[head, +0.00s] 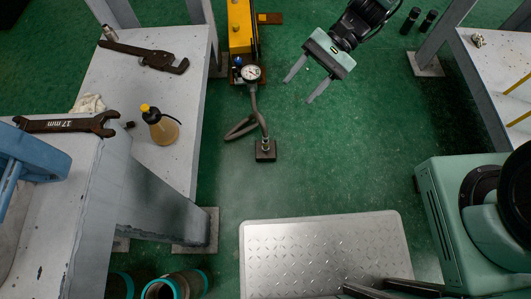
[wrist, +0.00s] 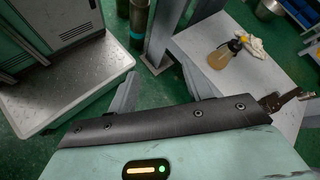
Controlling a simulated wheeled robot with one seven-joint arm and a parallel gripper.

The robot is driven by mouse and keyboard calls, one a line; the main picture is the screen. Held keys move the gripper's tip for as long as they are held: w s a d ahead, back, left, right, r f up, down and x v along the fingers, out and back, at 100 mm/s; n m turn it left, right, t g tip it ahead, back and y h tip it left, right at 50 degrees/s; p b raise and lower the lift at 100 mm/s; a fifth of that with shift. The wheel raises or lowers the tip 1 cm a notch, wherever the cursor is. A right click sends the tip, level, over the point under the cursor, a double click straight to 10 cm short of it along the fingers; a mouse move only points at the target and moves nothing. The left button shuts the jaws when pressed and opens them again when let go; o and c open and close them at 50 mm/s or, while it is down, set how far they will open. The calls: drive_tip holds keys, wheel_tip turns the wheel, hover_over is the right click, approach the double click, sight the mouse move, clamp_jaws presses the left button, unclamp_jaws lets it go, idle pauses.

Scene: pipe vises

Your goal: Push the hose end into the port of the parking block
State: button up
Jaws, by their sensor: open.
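The parking block (head: 265,155) is a small dark block on the green floor, near the middle of the head view. The dark grey hose (head: 240,131) runs from below the gauge of the yellow pump and loops on the floor. The hose end (head: 265,143), with a metallic fitting, stands upright at the top of the block; I cannot tell how deep it sits in the port. My gripper (head: 297,91) is open and empty, above and right of the block in the picture, apart from hose and block. Its fingers also show in the wrist view, where neither hose nor block is visible.
The yellow pump (head: 240,28) with a round gauge (head: 251,73) stands beside the left bench (head: 185,95). That bench holds wrenches and an oil bottle (head: 161,126). A metal tread plate (head: 325,245) lies in front, a green machine (head: 440,205) right. Floor right of the block is clear.

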drive_tip(key=w+d+f+m+t+y+b, duration=0.2)
drive_tip(key=w+f+m+y+b, duration=0.3)
drive_tip(key=f, duration=0.8)
drive_tip(key=d+f+m+t+y+b, duration=0.1)
drive_tip(key=d+f+m+t+b, duration=0.15)
drive_tip(key=f+b, duration=0.75)
drive_tip(key=m+t+y+b, duration=0.2)
drive_tip(key=m+t+b, duration=0.3)
drive_tip(key=m+t, duration=0.35)
approach(265, 142)
drive_tip(key=shift+g, duration=0.5)
drive_tip(key=w+a+b, duration=0.1)
drive_tip(key=a, duration=0.1)
drive_tip(key=w+a+f+b, duration=0.1)
drive_tip(key=b, duration=0.1)
drive_tip(key=w+a+b, duration=0.1)
drive_tip(key=a+b, duration=0.1)
drive_tip(key=shift+w+a+f, duration=0.1)
drive_tip(key=shift+a+f, duration=0.15)
drive_tip(key=shift+a, duration=0.05)
drive_tip(key=b+x, duration=0.4)
drive_tip(key=shift+f, duration=0.15)
drive_tip(key=shift+w+a, duration=0.1)
drive_tip(key=shift+a, duration=0.55)
drive_tip(key=shift+r, duration=0.25)
clamp_jaws()
